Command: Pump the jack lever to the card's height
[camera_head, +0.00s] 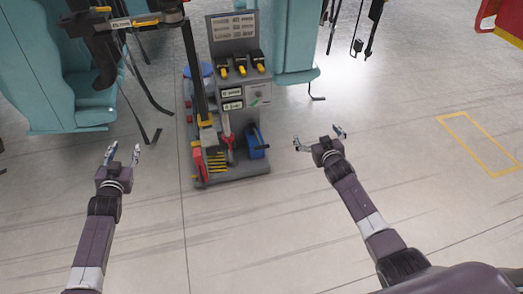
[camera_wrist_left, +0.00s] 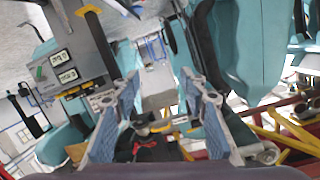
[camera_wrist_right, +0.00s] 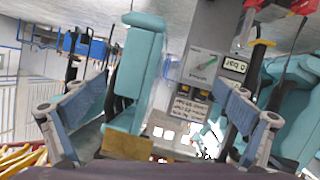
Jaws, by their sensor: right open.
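A grey wheeled station (camera_head: 225,173) stands ahead, between my two grippers. It carries a dark upright mast (camera_head: 194,70), a red and grey part (camera_head: 228,143) low at the middle and yellow-black stripes by its base. I cannot tell for sure which part is the jack lever. A grey panel with printed plates (camera_head: 232,26) tops the station; I cannot tell which is the card. Two small displays (camera_head: 231,92) sit below; they also show in the left wrist view (camera_wrist_left: 64,65). My left gripper (camera_head: 123,152) and right gripper (camera_head: 318,138) are open and empty, apart from the station.
Teal seats (camera_head: 80,80) hang at the left, with another teal piece (camera_head: 293,40) behind the station. A blue box (camera_head: 254,143) is at the station's lower right. A yellow floor outline (camera_head: 470,135) lies at the right. The floor in front is clear.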

